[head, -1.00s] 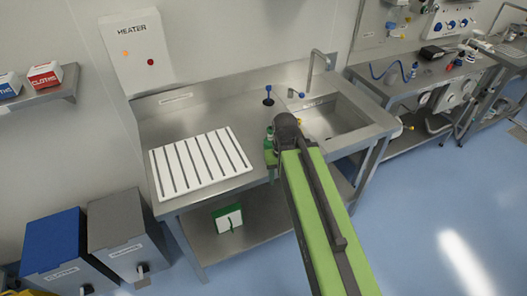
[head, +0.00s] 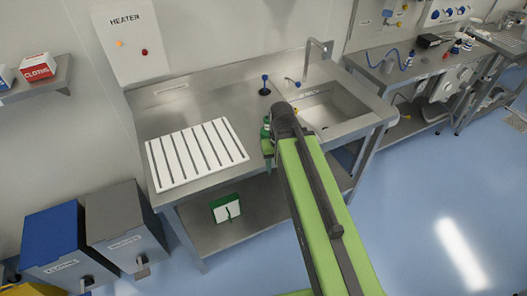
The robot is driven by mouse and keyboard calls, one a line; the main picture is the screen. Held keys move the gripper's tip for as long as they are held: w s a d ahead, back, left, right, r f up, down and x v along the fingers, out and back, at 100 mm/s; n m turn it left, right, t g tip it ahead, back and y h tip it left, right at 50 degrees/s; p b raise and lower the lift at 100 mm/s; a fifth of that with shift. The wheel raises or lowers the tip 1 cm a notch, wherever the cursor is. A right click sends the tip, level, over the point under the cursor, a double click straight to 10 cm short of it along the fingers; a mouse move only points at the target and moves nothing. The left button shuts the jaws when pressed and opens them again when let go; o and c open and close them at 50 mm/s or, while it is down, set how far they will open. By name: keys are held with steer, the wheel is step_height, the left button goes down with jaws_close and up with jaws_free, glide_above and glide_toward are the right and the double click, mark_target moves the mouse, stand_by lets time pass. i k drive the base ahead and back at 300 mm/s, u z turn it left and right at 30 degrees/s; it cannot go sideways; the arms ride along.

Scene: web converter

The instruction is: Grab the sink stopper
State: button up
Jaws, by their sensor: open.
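A dark round piece with a blue upright knob, which looks like the sink stopper (head: 265,91), stands on the steel counter (head: 205,100) left of the sink basin (head: 345,112). My gripper (head: 267,143) is at the far end of my green arm, over the counter's front edge. It is open and nearer to me than the stopper, apart from it. Its fingers are small and partly hidden by the arm's dark end joint. My arm also hides the near left part of the basin.
A white slatted drainboard (head: 197,155) lies on the counter's left. A tap (head: 310,60) rises behind the basin, with a small blue-tipped item (head: 291,80) near it. A green-and-white box (head: 226,209) sits on the lower shelf. Bins (head: 128,235) stand left; blue floor is clear at right.

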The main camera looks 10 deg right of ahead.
mark_target(265, 91)
steer(key=u, duration=1.05)
steer(key=k, duration=0.1)
steer(key=u, duration=2.8)
steer(key=k, duration=0.2)
steer(key=u, duration=0.8)
steer(key=k, duration=1)
steer(key=z, duration=0.4)
steer(key=k, duration=1.1)
steer(key=z, duration=0.85)
